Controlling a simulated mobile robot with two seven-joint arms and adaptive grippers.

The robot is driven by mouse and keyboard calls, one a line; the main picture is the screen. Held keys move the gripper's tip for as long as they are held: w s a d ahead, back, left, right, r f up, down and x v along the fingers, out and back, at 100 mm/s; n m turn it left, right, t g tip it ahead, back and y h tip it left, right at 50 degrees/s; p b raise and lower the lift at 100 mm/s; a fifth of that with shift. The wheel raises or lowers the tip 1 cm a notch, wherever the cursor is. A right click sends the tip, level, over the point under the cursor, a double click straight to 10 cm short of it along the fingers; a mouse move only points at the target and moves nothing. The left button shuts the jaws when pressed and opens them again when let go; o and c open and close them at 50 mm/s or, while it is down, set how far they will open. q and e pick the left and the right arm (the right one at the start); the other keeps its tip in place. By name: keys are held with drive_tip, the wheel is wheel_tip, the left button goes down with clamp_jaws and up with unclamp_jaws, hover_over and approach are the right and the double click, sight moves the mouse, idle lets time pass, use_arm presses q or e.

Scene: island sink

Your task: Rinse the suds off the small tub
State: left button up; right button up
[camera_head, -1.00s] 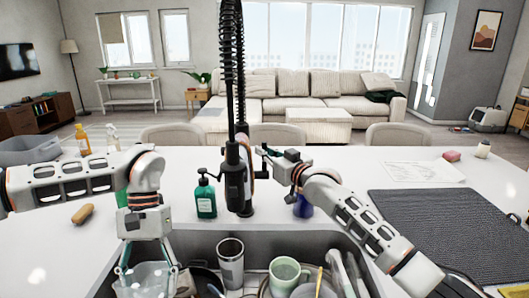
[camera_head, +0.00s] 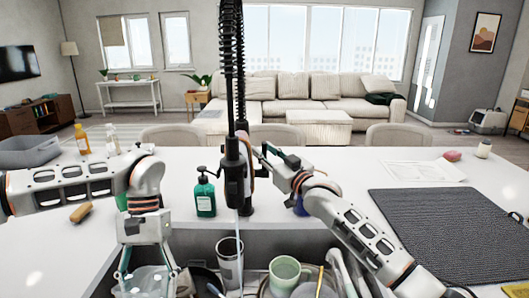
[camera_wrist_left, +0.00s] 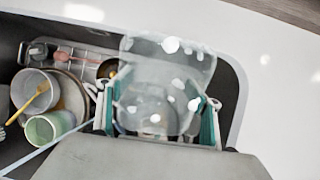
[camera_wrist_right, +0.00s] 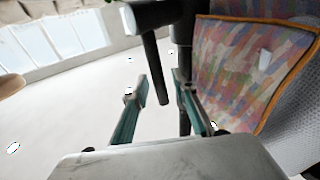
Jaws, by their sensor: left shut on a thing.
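The small tub (camera_head: 146,280) is clear and hangs low over the left of the sink, its bottom cut off in the head view. My left gripper (camera_head: 146,268) is shut on it; in the left wrist view white suds spots dot the tub (camera_wrist_left: 160,85). A thin water stream (camera_head: 240,222) falls from the black faucet (camera_head: 235,175), to the right of the tub and apart from it. My right gripper (camera_head: 268,160) is at the faucet, its fingers apart on either side of the black lever (camera_wrist_right: 156,70); whether they touch it cannot be told.
The sink holds a steel tumbler (camera_head: 229,262), a green mug (camera_head: 284,272) and other dishes. A green soap bottle (camera_head: 205,196) stands behind the sink. A brush (camera_head: 80,212) lies at left, a dark mat (camera_head: 440,235) at right. A patterned, orange-edged surface (camera_wrist_right: 235,75) is close to my right gripper.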

drive_tip(key=shift+s+d+f, duration=0.15)
drive_tip(key=shift+s+d, duration=0.15)
drive_tip(key=shift+s, duration=0.15)
drive_tip(key=r+v, duration=0.1)
drive_tip(key=v, duration=0.5)
drive_tip(key=shift+f, duration=0.45)
drive_tip(key=shift+s+d, duration=0.15)
drive_tip(key=shift+s, duration=0.05)
